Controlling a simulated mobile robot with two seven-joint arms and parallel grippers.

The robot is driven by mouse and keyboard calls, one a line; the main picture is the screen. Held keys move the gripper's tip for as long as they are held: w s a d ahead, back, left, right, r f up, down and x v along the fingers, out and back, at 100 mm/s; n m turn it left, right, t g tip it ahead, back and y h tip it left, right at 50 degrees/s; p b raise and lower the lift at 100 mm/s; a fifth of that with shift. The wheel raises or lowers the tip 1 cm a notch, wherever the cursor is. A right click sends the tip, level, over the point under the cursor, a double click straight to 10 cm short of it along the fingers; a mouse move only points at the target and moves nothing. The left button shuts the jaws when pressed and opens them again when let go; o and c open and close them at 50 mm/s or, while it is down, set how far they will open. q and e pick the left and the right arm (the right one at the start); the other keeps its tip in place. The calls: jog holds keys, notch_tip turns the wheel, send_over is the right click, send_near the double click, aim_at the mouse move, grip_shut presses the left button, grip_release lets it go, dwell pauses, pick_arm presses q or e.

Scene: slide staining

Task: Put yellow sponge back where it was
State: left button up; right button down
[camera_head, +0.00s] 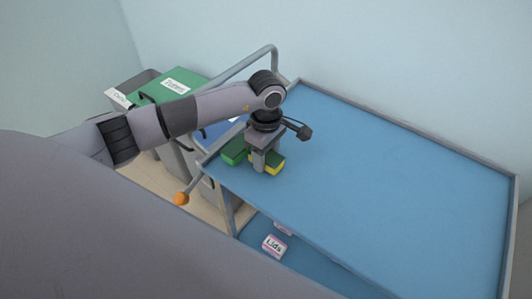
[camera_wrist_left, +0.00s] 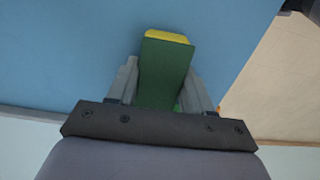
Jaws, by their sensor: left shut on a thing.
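The yellow sponge (camera_head: 279,168) has a green top face and a yellow body. It is at the left end of the blue tabletop, partly hidden by my left gripper (camera_head: 262,165). In the left wrist view, the sponge (camera_wrist_left: 166,72) is between the two fingers of my left gripper (camera_wrist_left: 168,85), its green face toward the camera and a yellow edge at its far end. My left gripper is shut on it, pointing down. I cannot tell whether the sponge touches the table. My right gripper is not in view.
A green block (camera_head: 234,151) shows just left of the gripper; I cannot tell its full shape. The blue tabletop (camera_head: 390,180) is clear to the right, with a raised grey rim. A labelled green-lidded bin (camera_head: 170,88) stands behind left. A "Lids" box (camera_head: 274,245) sits on the lower shelf.

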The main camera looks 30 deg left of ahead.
aim_at(266, 155)
pick_arm(q)
jog(key=shift+f, duration=0.1)
jog(key=o, duration=0.9)
jog(key=shift+o, duration=0.2)
jog(key=shift+r, duration=0.4)
notch_tip(266, 155, up, 12)
jog(key=b, duration=0.1)
jog(key=shift+f, duration=0.25)
